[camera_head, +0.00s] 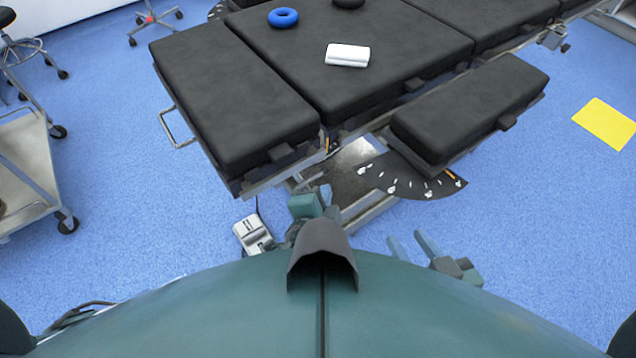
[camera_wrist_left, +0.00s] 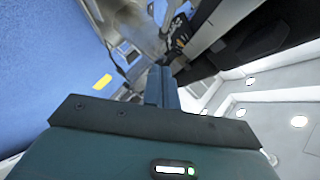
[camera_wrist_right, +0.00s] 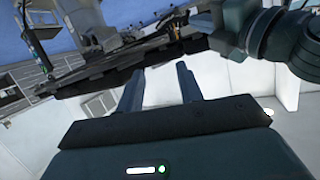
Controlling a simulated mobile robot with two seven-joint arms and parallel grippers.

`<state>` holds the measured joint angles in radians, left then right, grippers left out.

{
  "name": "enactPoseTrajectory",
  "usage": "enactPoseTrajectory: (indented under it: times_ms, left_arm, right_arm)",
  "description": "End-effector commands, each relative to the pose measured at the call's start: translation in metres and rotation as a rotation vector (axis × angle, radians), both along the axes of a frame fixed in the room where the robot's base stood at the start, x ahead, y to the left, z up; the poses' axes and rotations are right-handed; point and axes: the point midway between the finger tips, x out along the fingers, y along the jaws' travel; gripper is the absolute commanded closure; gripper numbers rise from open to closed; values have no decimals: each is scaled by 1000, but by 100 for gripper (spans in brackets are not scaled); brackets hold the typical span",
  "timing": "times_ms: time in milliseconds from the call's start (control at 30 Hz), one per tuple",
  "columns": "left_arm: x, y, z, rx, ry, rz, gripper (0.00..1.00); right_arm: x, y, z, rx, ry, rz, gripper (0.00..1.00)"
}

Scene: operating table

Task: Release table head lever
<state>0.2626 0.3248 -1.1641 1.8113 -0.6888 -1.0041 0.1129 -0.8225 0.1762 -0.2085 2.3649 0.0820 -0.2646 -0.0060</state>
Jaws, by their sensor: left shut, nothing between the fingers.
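The operating table has black pads, and its end section (camera_head: 235,95) reaches toward me at the left. A small orange-marked metal part (camera_head: 327,144) is at the near corner of that section; I cannot tell whether it is the head lever. My left gripper (camera_head: 325,196) is below that corner, partly hidden by my own body. Its fingers are together and empty in the left wrist view (camera_wrist_left: 160,72), pointing at dark fittings (camera_wrist_left: 178,43) beside the table rail. My right gripper (camera_head: 412,243) is open and empty, below and right of the table base.
A separate narrow pad (camera_head: 470,108) juts out on the right above a dark marked plate (camera_head: 410,180). A blue ring (camera_head: 283,17) and a white pad (camera_head: 347,55) lie on the table. A cart (camera_head: 28,165) stands left. Blue floor is clear between cart and table.

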Motion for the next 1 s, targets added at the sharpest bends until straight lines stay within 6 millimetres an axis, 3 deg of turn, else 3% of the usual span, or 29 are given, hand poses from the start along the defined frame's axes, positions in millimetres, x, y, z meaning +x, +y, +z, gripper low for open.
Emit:
enactPoseTrajectory:
  times_ms: [167,333,1000]
  left_arm:
    - [34,-9,-16,3,-3,0,100]
    - [49,6,-30,3,-1,0,100]
    - [57,14,-35,4,5,-1,100]
  right_arm:
    - [-2,-2,-1,-2,-18,-4,64]
    - [-2,-6,4,-9,-44,-12,64]
    - [-5,-3,3,-14,-32,2,64]
